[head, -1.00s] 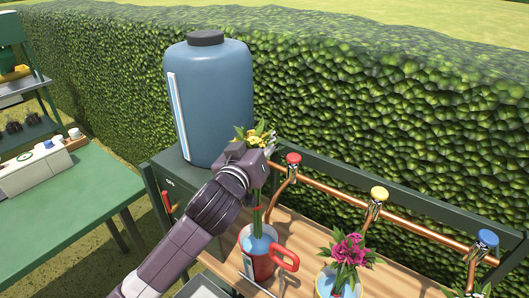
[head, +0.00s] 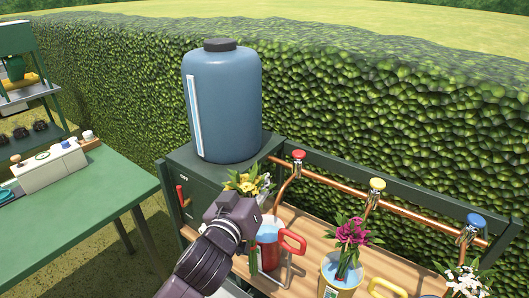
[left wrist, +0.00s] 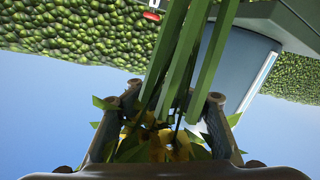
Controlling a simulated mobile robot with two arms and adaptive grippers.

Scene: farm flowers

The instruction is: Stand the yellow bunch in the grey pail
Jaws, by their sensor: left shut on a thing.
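My left gripper (head: 238,200) is shut on the yellow bunch (head: 246,183), whose yellow blooms show just above the jaws in the head view. In the left wrist view its long green stems (left wrist: 185,60) run out between the fingers, with the blooms (left wrist: 160,145) close to the palm. I cannot make out the grey pail. My right gripper is not in view.
A yellow can (head: 328,275) holds pink flowers (head: 351,235); white flowers (head: 464,279) stand at the lower right. A copper pipe (head: 335,187) with red, yellow and blue taps runs behind. A blue tank (head: 225,105) stands at the back left. A green table (head: 75,205) is left.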

